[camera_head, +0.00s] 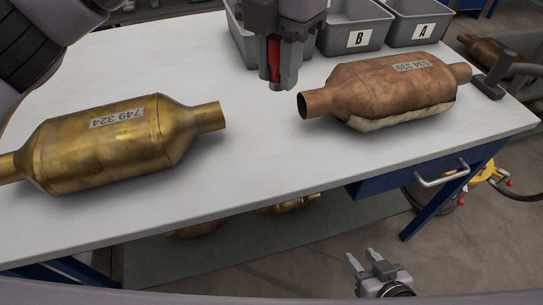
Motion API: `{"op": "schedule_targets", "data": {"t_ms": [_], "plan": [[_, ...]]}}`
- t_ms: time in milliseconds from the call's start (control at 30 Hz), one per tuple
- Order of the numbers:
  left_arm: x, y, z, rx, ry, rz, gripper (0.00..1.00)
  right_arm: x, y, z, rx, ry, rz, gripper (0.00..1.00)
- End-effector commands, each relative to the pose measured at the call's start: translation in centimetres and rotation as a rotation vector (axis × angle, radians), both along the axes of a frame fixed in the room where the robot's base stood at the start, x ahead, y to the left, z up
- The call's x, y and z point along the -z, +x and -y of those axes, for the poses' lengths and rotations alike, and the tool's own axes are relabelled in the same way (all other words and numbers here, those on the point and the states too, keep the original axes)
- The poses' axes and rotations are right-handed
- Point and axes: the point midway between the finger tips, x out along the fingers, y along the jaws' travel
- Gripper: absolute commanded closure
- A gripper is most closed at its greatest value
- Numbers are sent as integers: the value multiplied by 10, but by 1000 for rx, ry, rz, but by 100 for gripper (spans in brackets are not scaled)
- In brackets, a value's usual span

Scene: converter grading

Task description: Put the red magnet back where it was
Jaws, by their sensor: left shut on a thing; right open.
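My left gripper (279,82) points down over the back middle of the white table, in front of the grey bins. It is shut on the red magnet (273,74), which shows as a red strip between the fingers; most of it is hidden. I cannot tell whether the magnet touches the table. My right gripper (361,258) is open and empty, low in front of the table and away from it.
A brassy converter (110,145) labelled 749 324 lies on the white table (250,160) at left. A coppery converter (385,88) labelled 534 339 lies at right. Grey bins B (345,40) and A (400,32) stand behind. The front middle is clear.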

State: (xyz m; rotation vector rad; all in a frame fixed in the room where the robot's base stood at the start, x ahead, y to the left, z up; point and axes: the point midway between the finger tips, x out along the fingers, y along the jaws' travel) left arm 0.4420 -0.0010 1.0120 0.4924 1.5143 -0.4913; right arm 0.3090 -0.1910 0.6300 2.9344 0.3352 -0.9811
Motion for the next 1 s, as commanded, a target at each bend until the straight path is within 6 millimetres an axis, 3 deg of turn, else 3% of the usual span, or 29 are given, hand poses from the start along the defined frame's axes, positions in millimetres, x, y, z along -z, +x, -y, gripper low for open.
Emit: {"op": "schedule_targets", "data": {"t_ms": [100, 400, 1000], "plan": [[37, 0, -1, -1, 2, -3, 100, 9, 0, 0, -1, 2, -4, 57], [111, 0, -1, -1, 1, -2, 100, 19, 2, 0, -3, 1, 1, 57], [176, 0, -1, 0, 0, 0, 100, 28, 2, -1, -4, 1, 0, 57]]}}
